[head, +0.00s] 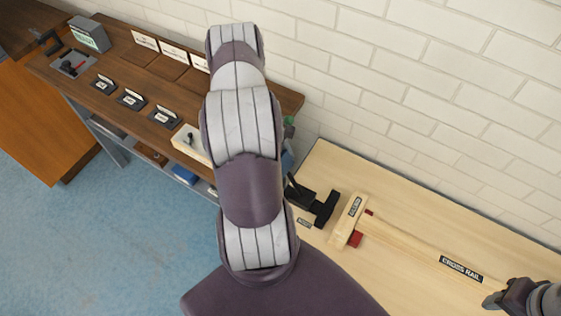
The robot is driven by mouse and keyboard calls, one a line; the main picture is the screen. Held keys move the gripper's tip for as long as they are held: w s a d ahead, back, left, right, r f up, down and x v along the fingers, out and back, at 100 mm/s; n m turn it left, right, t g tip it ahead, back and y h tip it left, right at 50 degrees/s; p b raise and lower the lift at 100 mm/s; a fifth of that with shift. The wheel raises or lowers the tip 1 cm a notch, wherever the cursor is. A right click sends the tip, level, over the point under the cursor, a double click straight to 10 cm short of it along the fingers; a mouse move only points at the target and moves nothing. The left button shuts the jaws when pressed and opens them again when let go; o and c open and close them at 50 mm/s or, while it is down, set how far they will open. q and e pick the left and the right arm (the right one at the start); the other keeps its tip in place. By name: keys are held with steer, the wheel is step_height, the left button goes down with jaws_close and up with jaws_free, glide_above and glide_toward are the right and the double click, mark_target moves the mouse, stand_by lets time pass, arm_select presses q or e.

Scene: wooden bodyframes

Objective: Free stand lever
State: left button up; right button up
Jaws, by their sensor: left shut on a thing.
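My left arm rises through the middle of the head view and covers much of it. At its right edge a dark gripper-like part, my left gripper (298,192), shows beside a black T-shaped piece, seemingly the stand lever (325,209). The gripper appears shut on this piece; the contact is partly hidden and the fingers are hard to tell from it. My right gripper (497,299) is at the bottom right, by the end of the cross rail (430,257). Its jaws are cut off and unclear.
The rail lies on the pale wooden bench (420,215), joined to a labelled wooden block (350,216) with red pieces (356,238) beside it. A brown bench (120,55) at the left carries labelled holders and a grey plate (72,63). A white brick wall closes the back.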

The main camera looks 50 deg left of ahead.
arm_select(q)
steer(key=shift+s+d+f, duration=0.15)
steer(key=shift+f, duration=0.05)
stand_by(0.7)
steer(key=o, duration=1.4)
steer(key=v, duration=1.1)
steer(key=shift+r+p, duration=0.4)
steer(key=shift+a+r, duration=0.3)
steer(key=shift+a, duration=0.25)
